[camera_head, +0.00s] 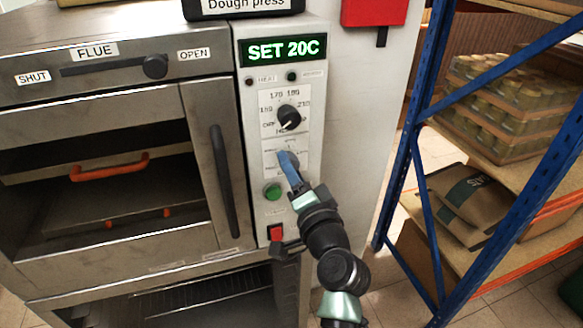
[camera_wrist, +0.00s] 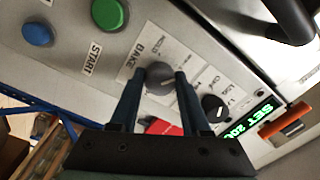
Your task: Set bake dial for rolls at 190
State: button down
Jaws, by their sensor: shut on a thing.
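The oven's control panel has a green display (camera_head: 284,50) that reads "SET 20C". Below it a black dial (camera_head: 289,117) sits on a numbered scale, legible in part: 170 and 180 at top, 210 at right. In the wrist view this dial (camera_wrist: 213,104) stands clear of my fingers. My gripper (camera_head: 289,161) is at the lower dial, which it mostly hides in the head view. In the wrist view my gripper (camera_wrist: 163,84) is shut on that grey dial (camera_wrist: 160,76), beside the label "BAKE" (camera_wrist: 128,60).
A green button (camera_head: 273,191) and a red switch (camera_head: 275,232) lie below. A blue button (camera_wrist: 38,34) shows in the wrist view. The oven door handle (camera_head: 223,180) is left of the panel. A blue-framed shelf (camera_head: 411,150) stands right.

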dwell(0.4)
jog(key=shift+c, duration=1.8)
grip_release()
jog(key=b+v, duration=0.2)
jog(key=v, duration=1.1)
jog(key=shift+r, duration=0.1)
